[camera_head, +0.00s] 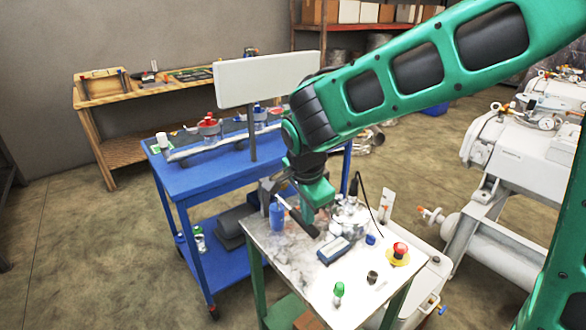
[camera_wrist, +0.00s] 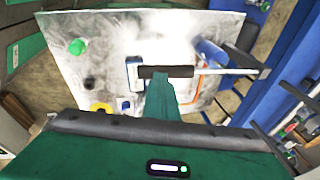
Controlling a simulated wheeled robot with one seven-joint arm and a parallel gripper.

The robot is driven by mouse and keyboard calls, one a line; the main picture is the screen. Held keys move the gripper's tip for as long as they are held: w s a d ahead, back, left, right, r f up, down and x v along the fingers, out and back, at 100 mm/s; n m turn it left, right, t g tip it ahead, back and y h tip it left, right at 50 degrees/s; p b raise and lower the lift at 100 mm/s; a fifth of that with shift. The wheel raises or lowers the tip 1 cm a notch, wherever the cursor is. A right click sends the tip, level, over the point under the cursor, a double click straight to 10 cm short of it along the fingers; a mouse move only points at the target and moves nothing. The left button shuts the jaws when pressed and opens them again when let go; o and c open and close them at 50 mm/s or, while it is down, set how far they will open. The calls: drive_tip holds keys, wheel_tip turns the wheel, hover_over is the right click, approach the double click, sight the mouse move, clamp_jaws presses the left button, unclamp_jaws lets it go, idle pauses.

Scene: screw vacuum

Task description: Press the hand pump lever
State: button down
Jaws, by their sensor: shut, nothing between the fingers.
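The hand pump lever is a metal rod with a black handle (camera_head: 304,223), reaching from a grey bracket at the small table's left edge over the tabletop. In the wrist view the black handle (camera_wrist: 180,71) lies crosswise with its rod (camera_wrist: 228,71) running right. My gripper (camera_head: 318,200) is shut and empty, pointing down close to the handle. In the wrist view the tip of my gripper (camera_wrist: 160,78) meets or overlaps the handle; I cannot tell whether it touches. The rod looks tilted down toward the handle.
The light tabletop (camera_head: 320,300) holds a dark-blue box (camera_head: 334,250), a red emergency button (camera_head: 399,250), a green-capped item (camera_head: 338,290) and metal fittings (camera_head: 350,217). A blue cart (camera_head: 200,178) with a white panel (camera_head: 265,78) stands behind left. White machinery (camera_head: 520,150) is at right.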

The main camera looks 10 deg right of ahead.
drive_tip(key=shift+s+d+f, duration=0.15)
drive_tip(key=shift+d+f, duration=0.05)
drive_tip(key=shift+f, duration=0.15)
drive_tip(key=shift+d+r, duration=0.15)
drive_tip(key=shift+r, duration=0.3)
drive_tip(key=r, duration=0.3)
drive_tip(key=shift+w+d+r, duration=0.1)
drive_tip(key=shift+w+d, duration=0.1)
drive_tip(key=shift+d, duration=0.05)
drive_tip(key=s+d+v, duration=0.1)
drive_tip(key=v, duration=0.9)
drive_tip(key=shift+s+a, duration=0.15)
drive_tip(key=shift+s, duration=0.05)
